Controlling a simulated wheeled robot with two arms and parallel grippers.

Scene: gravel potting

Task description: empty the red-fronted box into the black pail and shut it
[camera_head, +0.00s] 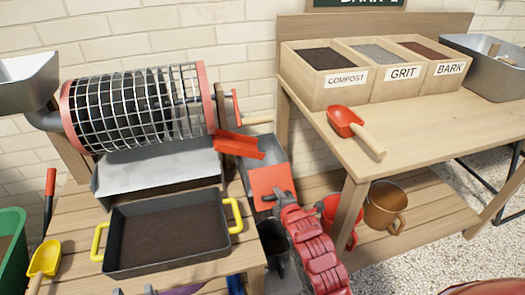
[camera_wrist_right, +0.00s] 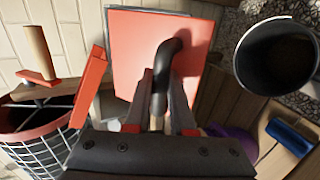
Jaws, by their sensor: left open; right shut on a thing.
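The red-fronted box (camera_head: 268,182) is a grey metal box beneath the sieve drum's red chute (camera_head: 238,145). Its red front fills the middle of the right wrist view (camera_wrist_right: 138,50), with a curved black handle (camera_wrist_right: 168,60). My right gripper (camera_head: 277,195) is shut on that handle, which shows between its fingers in the wrist view (camera_wrist_right: 158,105). The black pail (camera_head: 273,245) stands just below the box, partly behind my right arm. It shows upper right in the wrist view (camera_wrist_right: 242,62). My left gripper (camera_head: 134,291) shows only two dark, separated fingertips at the bottom edge.
A dark tray (camera_head: 112,240) of soil with yellow handles sits on the left bench. A red scoop (camera_head: 343,121) lies above, before the labelled bins (camera_head: 325,97).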

